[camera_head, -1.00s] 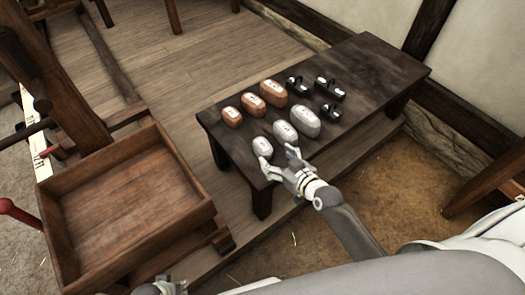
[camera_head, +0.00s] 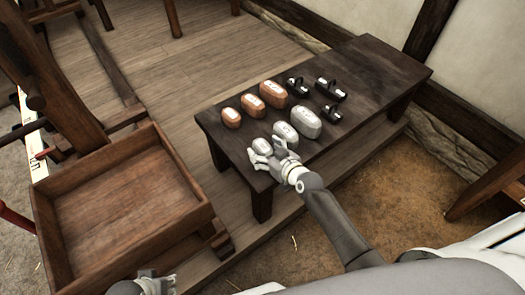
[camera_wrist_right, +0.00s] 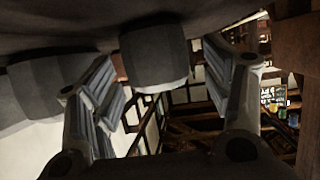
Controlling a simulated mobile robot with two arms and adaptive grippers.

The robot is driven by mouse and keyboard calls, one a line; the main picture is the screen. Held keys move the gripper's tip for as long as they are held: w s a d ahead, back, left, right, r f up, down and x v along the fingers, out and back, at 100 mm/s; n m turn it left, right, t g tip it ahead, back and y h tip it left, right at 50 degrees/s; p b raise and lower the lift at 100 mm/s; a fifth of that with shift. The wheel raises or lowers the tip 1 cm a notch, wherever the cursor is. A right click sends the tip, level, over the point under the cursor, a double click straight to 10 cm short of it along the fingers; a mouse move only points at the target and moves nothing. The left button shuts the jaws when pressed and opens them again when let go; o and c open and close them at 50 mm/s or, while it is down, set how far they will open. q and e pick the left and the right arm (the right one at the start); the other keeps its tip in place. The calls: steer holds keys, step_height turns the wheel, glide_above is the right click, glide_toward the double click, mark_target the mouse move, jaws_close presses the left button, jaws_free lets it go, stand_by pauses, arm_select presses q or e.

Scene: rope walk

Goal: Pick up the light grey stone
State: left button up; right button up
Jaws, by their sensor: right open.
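Light grey stones with white labels sit in a row on the dark bench: a small one (camera_head: 261,145), a middle one (camera_head: 285,131) and a large one (camera_head: 306,121). My right gripper (camera_head: 268,153) is open at the near side of the small stone, with its fingers on either side of it. In the right wrist view a stone (camera_wrist_right: 153,55) shows between the open fingers (camera_wrist_right: 168,85), without clear contact. Another stone (camera_wrist_right: 45,85) is beyond the left finger. My left gripper (camera_head: 157,282) is partly visible at the bottom edge; its opening is unclear.
The dark bench (camera_head: 385,75) also holds several orange-brown stones (camera_head: 253,105) and black handled weights (camera_head: 330,90). A wooden tray (camera_head: 120,205) stands at the left. The bench's far right end is bare.

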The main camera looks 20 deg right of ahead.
steer(key=c, duration=1.4)
steer(key=shift+o, duration=0.2)
steer(key=shift+r, duration=0.15)
